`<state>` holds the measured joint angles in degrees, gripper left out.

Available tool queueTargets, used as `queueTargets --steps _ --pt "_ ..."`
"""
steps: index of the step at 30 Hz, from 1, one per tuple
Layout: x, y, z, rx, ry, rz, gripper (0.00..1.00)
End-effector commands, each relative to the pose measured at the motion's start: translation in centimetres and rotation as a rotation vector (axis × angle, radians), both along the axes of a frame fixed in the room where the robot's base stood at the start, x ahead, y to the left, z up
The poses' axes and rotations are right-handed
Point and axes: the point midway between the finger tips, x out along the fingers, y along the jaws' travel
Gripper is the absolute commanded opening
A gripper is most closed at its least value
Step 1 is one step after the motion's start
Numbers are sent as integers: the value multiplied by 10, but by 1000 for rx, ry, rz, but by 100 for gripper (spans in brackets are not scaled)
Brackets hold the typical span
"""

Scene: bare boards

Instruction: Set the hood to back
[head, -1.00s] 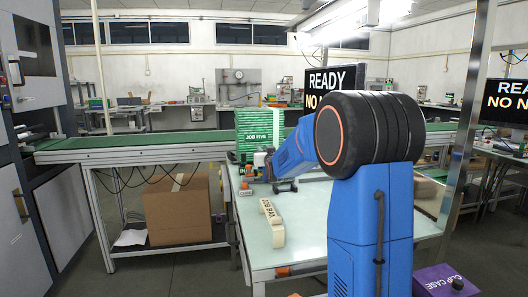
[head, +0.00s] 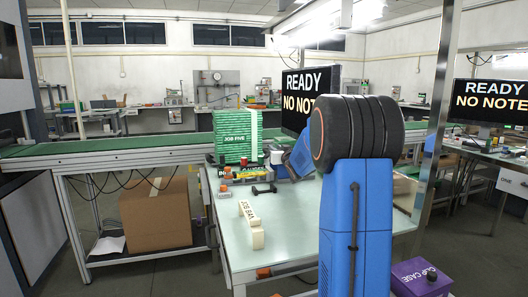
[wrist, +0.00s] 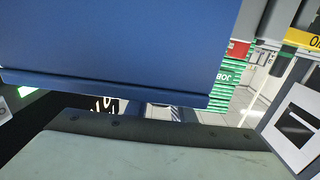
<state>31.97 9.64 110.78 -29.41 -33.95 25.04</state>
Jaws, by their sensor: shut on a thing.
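In the head view my arm's wheel-shaped joint hides most of what is behind it. My blue forearm runs down behind it toward the table, and the grip is hidden there. In the wrist view a blue panel fills the top, and my gripper (wrist: 168,112) shows only as small blue-grey parts below it. A pale panel with a dark, dotted rim (wrist: 160,155), possibly the hood, fills the bottom close by. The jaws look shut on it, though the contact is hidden. I cannot make out the hood's position in the head view.
The pale table (head: 285,225) bears a cream JOB BAY block (head: 250,222), a dark bar (head: 264,189) and a green JOB FIVE stack (head: 236,136). A READY screen (head: 311,95) stands behind. A purple clip case (head: 421,278) is at lower right, a cardboard box (head: 155,215) at left.

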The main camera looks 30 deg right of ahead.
Motion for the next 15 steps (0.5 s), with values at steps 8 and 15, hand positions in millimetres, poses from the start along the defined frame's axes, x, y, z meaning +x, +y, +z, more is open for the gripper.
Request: queueTargets --steps 8,15 --pt "-5 -19 0 0 0 0 0" --pt "-6 -21 0 0 -1 -2 0"
